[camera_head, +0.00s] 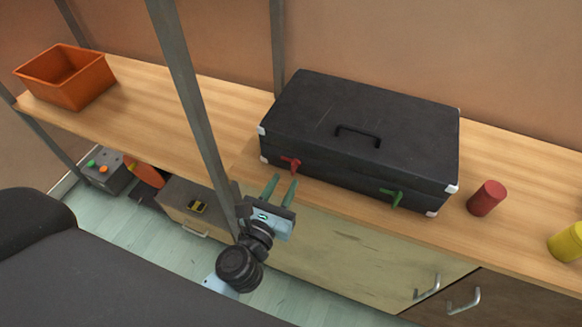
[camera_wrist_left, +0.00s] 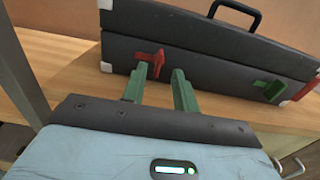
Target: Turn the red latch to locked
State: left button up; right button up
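The red latch (camera_head: 291,163) is on the front of a closed black case (camera_head: 350,125), near its left end. My left gripper (camera_head: 281,179) is in front of the case, just below the latch in the head view. Its two green fingers (camera_wrist_left: 160,72) are apart with nothing between them, and they look short of touching the latch. A green latch (camera_head: 393,197) is on the case's front right. My right gripper is not in view.
The case stands on a wooden shelf (camera_head: 178,110). A grey post (camera_head: 190,90) rises left of my gripper. A red cylinder (camera_head: 487,198) and a yellow cylinder (camera_head: 567,242) stand to the right. An orange bin (camera_head: 68,78) is at the far left.

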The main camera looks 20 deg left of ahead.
aim_at(292, 168)
pick_arm(q)
jog(key=shift+w, duration=2.7)
grip_shut()
